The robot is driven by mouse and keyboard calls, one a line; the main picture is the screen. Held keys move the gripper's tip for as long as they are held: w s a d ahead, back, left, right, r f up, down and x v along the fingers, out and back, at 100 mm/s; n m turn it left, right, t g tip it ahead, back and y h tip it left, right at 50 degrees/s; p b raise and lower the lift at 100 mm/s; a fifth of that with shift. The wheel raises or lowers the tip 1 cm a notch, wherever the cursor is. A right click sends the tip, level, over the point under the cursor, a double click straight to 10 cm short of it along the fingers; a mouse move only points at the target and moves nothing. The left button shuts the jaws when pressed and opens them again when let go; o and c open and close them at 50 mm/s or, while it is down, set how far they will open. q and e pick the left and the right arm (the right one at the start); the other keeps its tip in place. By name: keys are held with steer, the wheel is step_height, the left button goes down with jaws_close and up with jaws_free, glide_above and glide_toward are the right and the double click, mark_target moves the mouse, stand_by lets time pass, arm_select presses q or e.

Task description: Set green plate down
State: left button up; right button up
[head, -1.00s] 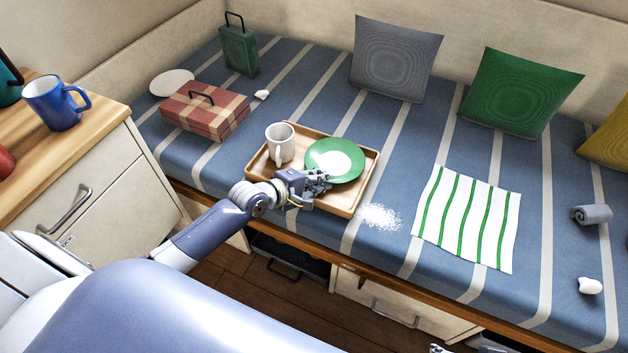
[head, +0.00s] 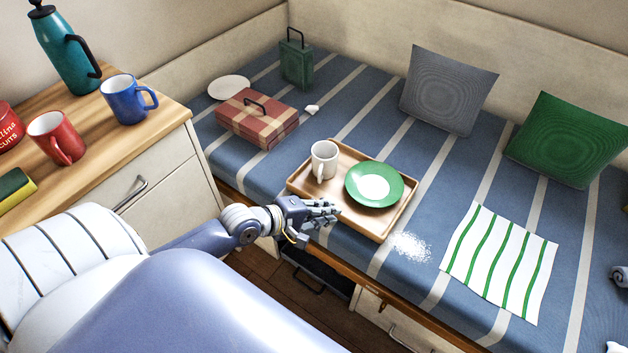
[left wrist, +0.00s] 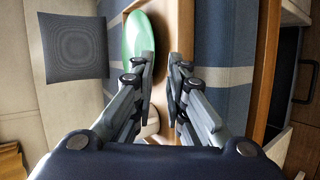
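The green plate (head: 389,195) with a white centre lies flat on the right part of the wooden tray (head: 302,193), which rests on the striped bed. In the left wrist view the plate (left wrist: 141,32) is just left of the left finger. My left gripper (head: 331,213) is at the tray's near edge, left of the plate and apart from it. In the left wrist view its fingers (left wrist: 158,70) are parted with nothing between them. My right gripper is not in view.
A white mug (head: 323,161) stands on the tray's left part. A plaid box (head: 256,119) and green case (head: 297,65) are beyond it. White powder (head: 410,246) and a striped cloth (head: 500,265) lie right of the tray. Mugs stand on the left counter (head: 100,152).

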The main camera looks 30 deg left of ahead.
arm_select(q)
steer(key=s+d+f+m+g+y, duration=0.2)
steer(key=s+f+m+g, duration=0.2)
steer(key=s+m, duration=0.4)
steer(key=s+d+f+m+g+y, duration=0.2)
steer(key=s+f+m+g, duration=0.1)
steer(key=s+f+m, duration=0.4)
steer(key=s+m, duration=0.1)
steer(key=s, duration=0.1)
steer(key=shift+s+d+f+m+g+y, duration=0.25)
steer(key=shift+s+m+g+y, duration=0.05)
steer(key=shift+g, duration=0.1)
